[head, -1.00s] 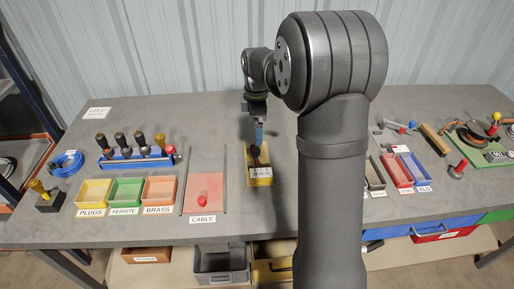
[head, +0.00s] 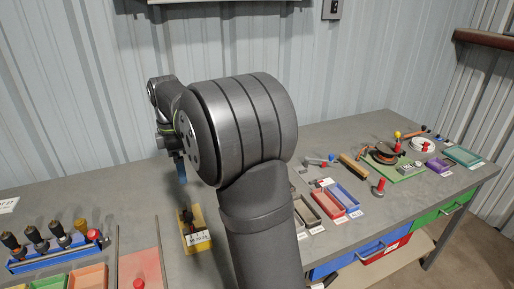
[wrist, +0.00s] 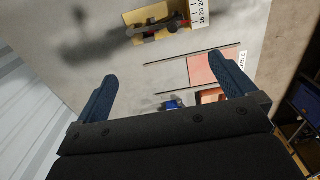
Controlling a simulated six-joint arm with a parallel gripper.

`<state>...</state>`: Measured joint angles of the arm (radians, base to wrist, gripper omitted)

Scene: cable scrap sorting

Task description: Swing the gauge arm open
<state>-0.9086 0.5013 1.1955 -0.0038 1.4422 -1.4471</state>
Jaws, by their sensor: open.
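A yellow gauge (head: 194,236) with a white number label stands on the grey bench, left of my arm in the head view. In the wrist view the yellow gauge (wrist: 131,18) is at the top edge, partly cut off. A dark bar with a red part lies across it; this looks like the gauge arm (wrist: 160,25), but how far it is swung I cannot tell.
A blue holder with dark-handled tools (head: 60,250) stands left. Red (head: 330,204) and blue (head: 350,195) bins are to the right, with a green board (head: 405,168) carrying a reel beyond. A corrugated wall (head: 60,100) rises behind the bench.

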